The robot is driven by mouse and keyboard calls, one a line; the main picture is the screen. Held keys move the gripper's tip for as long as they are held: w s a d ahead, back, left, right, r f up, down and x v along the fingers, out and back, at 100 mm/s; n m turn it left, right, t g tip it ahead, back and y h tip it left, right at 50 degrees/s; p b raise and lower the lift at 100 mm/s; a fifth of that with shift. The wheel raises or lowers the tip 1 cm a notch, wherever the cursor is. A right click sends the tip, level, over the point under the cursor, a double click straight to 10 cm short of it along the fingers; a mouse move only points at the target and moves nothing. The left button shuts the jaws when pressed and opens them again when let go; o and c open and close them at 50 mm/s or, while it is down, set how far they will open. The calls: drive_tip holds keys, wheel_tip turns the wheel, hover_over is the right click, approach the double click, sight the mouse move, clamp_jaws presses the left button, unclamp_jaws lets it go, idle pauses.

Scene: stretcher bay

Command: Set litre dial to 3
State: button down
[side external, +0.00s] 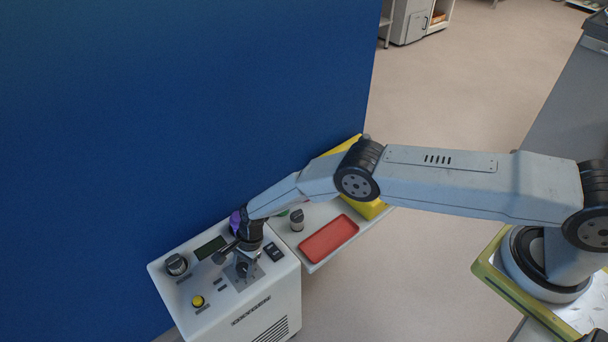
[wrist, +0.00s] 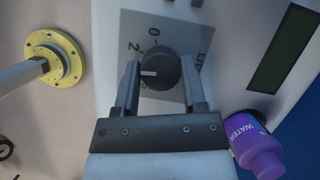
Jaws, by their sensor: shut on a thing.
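The litre dial (wrist: 157,64) is a dark round knob with a white pointer line, on a grey scale plate (wrist: 178,22) with printed marks including 0 and 2. My gripper (wrist: 159,70) has one finger on each side of the knob and is shut on it. The pointer is turned to the left in the wrist view, below the 2. The mark it faces is partly hidden by the left finger, so I cannot read it. In the side view my gripper (side external: 244,265) reaches down onto the white unit's top (side external: 232,299), and hides the dial.
A second knob (side external: 176,264), a yellow button (side external: 198,300), a dark display (side external: 210,247) and a black switch (side external: 273,251) surround the gripper. A purple water bottle (wrist: 258,150) stands close by. A red tray (side external: 328,237) lies on the adjoining surface. A blue wall (side external: 180,110) rises behind.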

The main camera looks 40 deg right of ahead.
drive_tip(key=shift+n+g, duration=0.6)
drive_tip(key=shift+n, duration=0.7)
drive_tip(key=shift+n+h, duration=0.3)
drive_tip(key=shift+c, duration=0.7)
unclamp_jaws()
drive_tip(key=shift+w+r, duration=0.1)
drive_tip(key=shift+r, duration=0.05)
drive_tip(key=v, duration=0.7)
drive_tip(key=shift+d+r, duration=0.15)
drive_tip(key=shift+r, duration=0.05)
drive_tip(key=shift+w, duration=0.1)
